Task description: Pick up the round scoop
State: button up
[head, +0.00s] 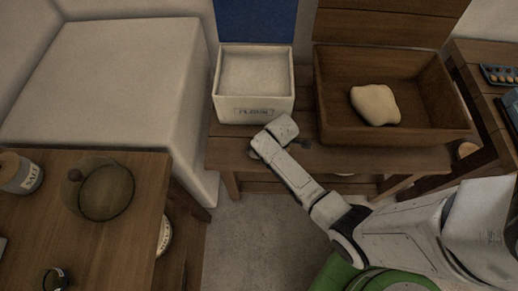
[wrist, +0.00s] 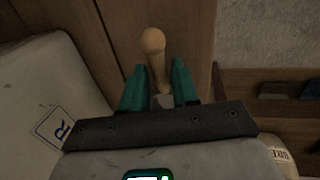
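The round scoop's wooden handle (wrist: 157,65), with a rounded knob at its end, shows in the wrist view. It lies between the two green fingers of my gripper (wrist: 160,85), which sit close on both sides of it. A small grey part shows at the palm end of the handle; the rest of the scoop is hidden. In the head view, my gripper's end (head: 274,136) is low over the front of the wooden bench (head: 225,150), just in front of the white flour box (head: 253,112). The scoop cannot be made out clearly there.
The flour box has its blue lid (head: 256,20) raised. A wooden trough (head: 330,95) to its right holds pale dough (head: 375,104). A side table (head: 120,220) with jars stands front left. A pale block (head: 110,90) fills the back left.

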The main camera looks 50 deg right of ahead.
jog(key=shift+w+d+f, duration=0.1)
jog(key=shift+d+f, duration=0.1)
jog(key=shift+f, duration=0.8)
jog(key=shift+c, duration=0.4)
grip_shut()
